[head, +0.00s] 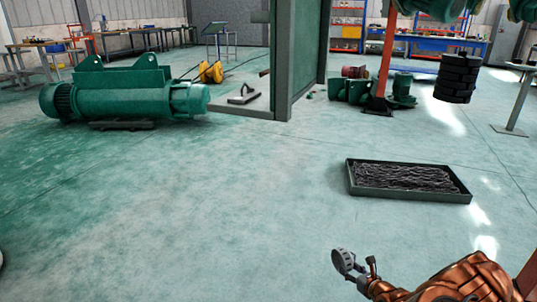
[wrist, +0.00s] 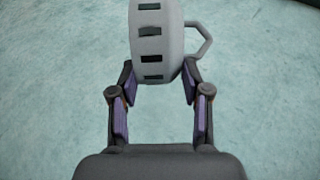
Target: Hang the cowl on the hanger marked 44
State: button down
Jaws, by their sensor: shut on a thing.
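A grey round cowl (wrist: 157,62) with a row of dark slots and a loop-shaped handle (wrist: 201,40) on its right side fills the top middle of the wrist view. My gripper (wrist: 159,82) is shut on the cowl, with one finger on each side of its lower part. In the head view the cowl (head: 343,261) is at the lower right, held out in front of my gripper (head: 362,277) above the floor. No hanger and no mark 44 can be made out in either view.
A dark tray (head: 352,180) of chain lies on the floor at right. A green hoist motor (head: 125,93) stands at left, beside a green-framed panel (head: 296,60). Green motor parts (head: 355,90) and a hanging black stack (head: 455,80) are farther right. The middle floor is clear.

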jog(key=w+a+r, duration=0.1)
jog(key=r, duration=0.3)
jog(key=w+a+r, duration=0.1)
jog(key=w+r, duration=0.1)
jog(key=r, duration=0.2)
jog(key=w+a+r+p, duration=0.1)
jog(key=w+a+r, duration=0.1)
jog(key=r, duration=0.3)
jog(key=shift+r, duration=0.1)
jog(key=s+a+r+p, duration=0.1)
jog(key=a+r, duration=0.2)
jog(key=r, duration=0.8)
jog(key=s+a+r+p, duration=0.1)
jog(key=a+r, duration=0.3)
jog(key=r, duration=0.7)
jog(key=s+r+n+p, duration=0.1)
jog(key=s+r+p, duration=0.2)
jog(key=r+p, duration=1.3)
jog(key=s+r+y+p, duration=0.1)
jog(key=s+r+p, duration=0.3)
jog(key=r+p, duration=1.2)
jog(key=p, duration=0.6)
jog(key=shift+s+a+n+g+y, duration=0.3)
jog(key=shift+a+n+g, duration=0.05)
jog(key=shift+n+g, duration=0.05)
jog(key=shift+f, duration=0.2)
